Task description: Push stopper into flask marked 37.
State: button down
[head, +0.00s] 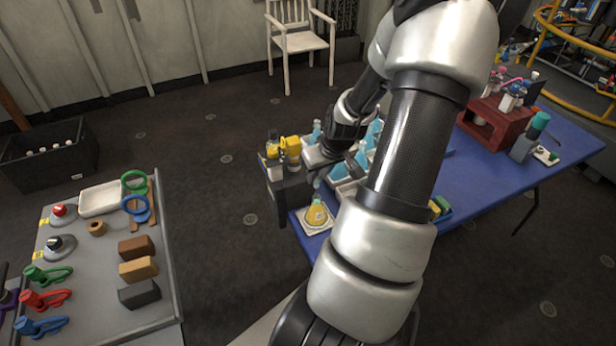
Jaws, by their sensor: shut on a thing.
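A conical flask with yellow contents (316,214) stands upright on a white square tray (303,223) at the near left end of the blue table. Its marking is too small to read, so I cannot tell if it is 37. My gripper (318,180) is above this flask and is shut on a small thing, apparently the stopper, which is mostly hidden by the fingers. I cannot tell whether it touches the flask's neck. Several blue flasks (316,132) stand in pale holders behind and beside my gripper, partly hidden by my arm.
Yellow-topped containers (291,148) stand by a dark box (287,188) left of my gripper. A red rack (495,125) with bottles and a teal-topped item (538,125) stand on the blue table (455,190) at right. A grey table (90,240) with rings, blocks and clamps is at left. Floor between is clear.

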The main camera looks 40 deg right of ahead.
aim_at(320, 183)
jog(key=shift+w+f, duration=0.1)
jog(key=shift+s+d+f+b, duration=0.1)
jog(key=shift+s+f+b, duration=0.1)
jog(key=shift+f+b, duration=1.6)
jog(key=shift+b, duration=0.25)
jog(key=shift+f, duration=0.4)
jog(key=shift+f+b, duration=0.45)
jog(key=shift+f, duration=0.15)
jog(key=shift+f, duration=0.2)
jog(key=shift+f, duration=0.25)
